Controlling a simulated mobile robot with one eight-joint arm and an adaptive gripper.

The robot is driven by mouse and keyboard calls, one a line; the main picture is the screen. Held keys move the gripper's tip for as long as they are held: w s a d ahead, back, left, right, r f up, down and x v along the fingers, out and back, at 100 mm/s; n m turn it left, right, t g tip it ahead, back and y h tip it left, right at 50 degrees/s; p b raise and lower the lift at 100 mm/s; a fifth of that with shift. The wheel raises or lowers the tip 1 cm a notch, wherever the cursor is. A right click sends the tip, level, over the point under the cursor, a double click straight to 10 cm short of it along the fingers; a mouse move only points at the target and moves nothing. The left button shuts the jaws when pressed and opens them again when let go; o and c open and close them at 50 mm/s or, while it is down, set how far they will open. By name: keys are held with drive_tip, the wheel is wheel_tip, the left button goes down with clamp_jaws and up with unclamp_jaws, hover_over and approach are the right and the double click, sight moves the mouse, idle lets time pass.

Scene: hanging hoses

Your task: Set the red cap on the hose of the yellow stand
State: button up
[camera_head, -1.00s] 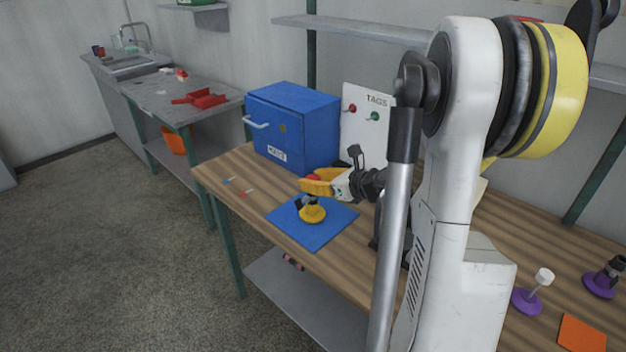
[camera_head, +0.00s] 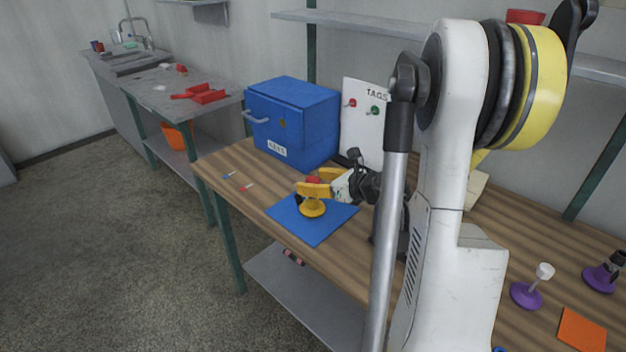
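The yellow stand (camera_head: 312,209) is on a blue mat (camera_head: 318,229) on the wooden bench. A short dark part, seemingly its hose (camera_head: 298,199), shows at its left, mostly hidden. My gripper (camera_head: 318,181) is just above the stand, reaching in from the right. Its two yellow fingers are spread apart, one nearer and one farther back. The red cap (camera_head: 313,180) shows between them, over the stand. The near finger hides the cap's lower part, so I cannot tell how it sits on the hose.
A blue cabinet (camera_head: 292,122) and a white tags board (camera_head: 362,122) stand behind. Two purple stands, one with a white top (camera_head: 527,294) and one with a dark top (camera_head: 600,278), are at the right by an orange mat (camera_head: 582,329). Small tags (camera_head: 246,187) lie front left.

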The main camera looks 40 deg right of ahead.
drive_tip(key=v, duration=1.2)
idle(0.5)
